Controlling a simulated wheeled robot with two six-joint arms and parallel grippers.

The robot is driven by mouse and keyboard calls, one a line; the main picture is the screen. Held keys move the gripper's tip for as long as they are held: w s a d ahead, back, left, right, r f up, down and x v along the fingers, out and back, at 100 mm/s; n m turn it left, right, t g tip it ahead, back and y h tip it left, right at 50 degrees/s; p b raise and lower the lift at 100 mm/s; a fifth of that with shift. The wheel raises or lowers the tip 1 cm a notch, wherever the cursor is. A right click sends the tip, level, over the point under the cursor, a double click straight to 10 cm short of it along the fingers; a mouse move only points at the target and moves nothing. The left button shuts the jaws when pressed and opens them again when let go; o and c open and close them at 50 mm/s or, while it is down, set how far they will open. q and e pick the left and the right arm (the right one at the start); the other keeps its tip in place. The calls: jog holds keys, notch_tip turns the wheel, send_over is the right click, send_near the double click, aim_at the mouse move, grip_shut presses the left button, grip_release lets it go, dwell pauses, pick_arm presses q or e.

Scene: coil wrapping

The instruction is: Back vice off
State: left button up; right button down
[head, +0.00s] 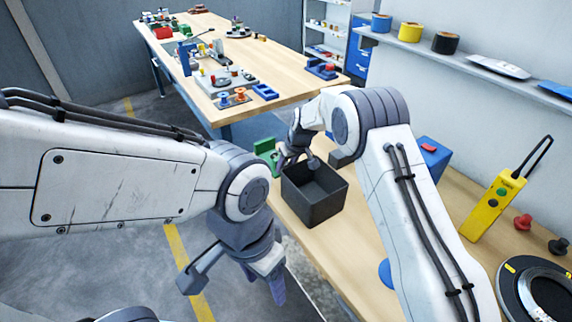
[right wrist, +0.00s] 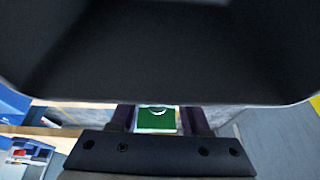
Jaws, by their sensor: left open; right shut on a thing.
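My right gripper (head: 297,158) is at the back left rim of a dark grey open bin (head: 318,207) on the near bench. It looks shut on the bin's wall; the bin also fills the top of the right wrist view (right wrist: 160,50). A green block-like thing (head: 266,153) stands just behind the bin, partly hidden. My left gripper (head: 235,284) is open and empty, pointing down over the floor. A blue vice-like thing (head: 323,69) sits at the right edge of the far bench. I cannot tell for certain which thing is the back vice.
The far bench (head: 290,75) carries small parts, orange spools (head: 232,98) and a blue tray (head: 265,92). On the near bench are a yellow control box (head: 491,204), red and black knobs and a dark ring (head: 546,292). The wall shelf holds tape rolls (head: 411,32).

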jog(key=shift+h, duration=0.4)
jog(key=shift+t, duration=0.3)
jog(key=shift+c, duration=1.8)
grip_release()
jog(key=b+v, duration=0.1)
jog(key=v, duration=0.9)
jog(key=shift+r+b, duration=0.25)
jog(key=shift+b, duration=0.05)
